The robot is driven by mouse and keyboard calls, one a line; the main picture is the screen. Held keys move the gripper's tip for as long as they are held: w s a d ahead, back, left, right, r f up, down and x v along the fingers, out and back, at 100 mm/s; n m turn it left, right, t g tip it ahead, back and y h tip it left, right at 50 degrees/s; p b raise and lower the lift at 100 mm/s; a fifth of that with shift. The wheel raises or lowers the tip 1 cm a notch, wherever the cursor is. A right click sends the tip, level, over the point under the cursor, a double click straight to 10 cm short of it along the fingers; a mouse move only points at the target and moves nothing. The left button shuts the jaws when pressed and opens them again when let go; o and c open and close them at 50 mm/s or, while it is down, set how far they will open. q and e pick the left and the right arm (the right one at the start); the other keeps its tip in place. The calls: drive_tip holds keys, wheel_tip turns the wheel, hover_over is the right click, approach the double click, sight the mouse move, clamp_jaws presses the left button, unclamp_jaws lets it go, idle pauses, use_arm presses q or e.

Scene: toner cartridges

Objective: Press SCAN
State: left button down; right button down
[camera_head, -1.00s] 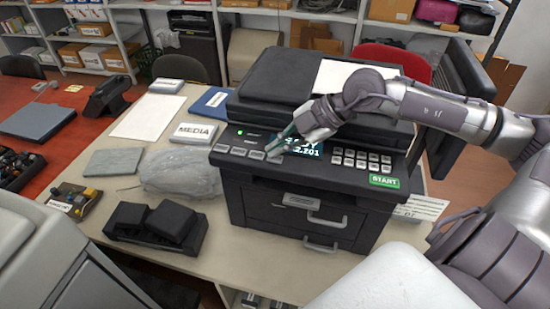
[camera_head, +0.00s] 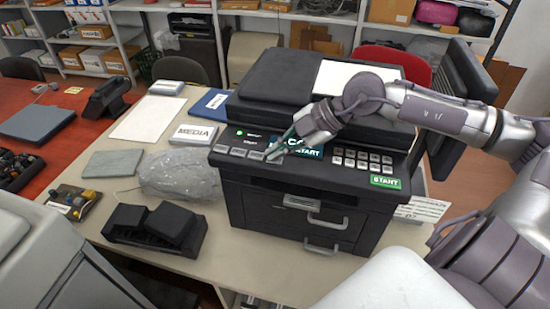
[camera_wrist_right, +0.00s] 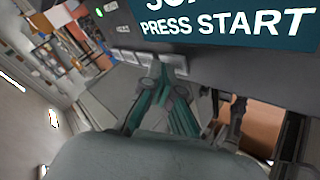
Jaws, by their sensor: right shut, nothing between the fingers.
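The black copier (camera_head: 300,203) stands on the table with a row of grey buttons (camera_head: 238,151) at the left of its front panel. My right gripper (camera_head: 273,153) is shut and empty, its fingertips at the rightmost button of this row. In the right wrist view the fingertips (camera_wrist_right: 165,80) are close below the panel's display (camera_wrist_right: 230,25), in front of the buttons. I cannot tell whether they touch one. The display reads "PRESS START" under a larger, partly cut-off word beginning with "SC". My left gripper is not in view.
A green START button (camera_head: 385,182) and a keypad (camera_head: 360,160) are at the right of the panel. A wrapped grey bag (camera_head: 180,175), a MEDIA box (camera_head: 194,134) and a black cartridge holder (camera_head: 155,228) lie left of the copier. A white sheet lies on the copier's lid.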

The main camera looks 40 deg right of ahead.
sight(278, 160)
idle(0.5)
drive_tip(key=shift+r+p, duration=0.45)
drive_tip(key=shift+r, duration=0.25)
drive_tip(key=shift+r, duration=0.1)
drive_tip(key=shift+r+p, duration=1.75)
drive_tip(key=shift+r, duration=0.7)
drive_tip(key=shift+f, duration=0.15)
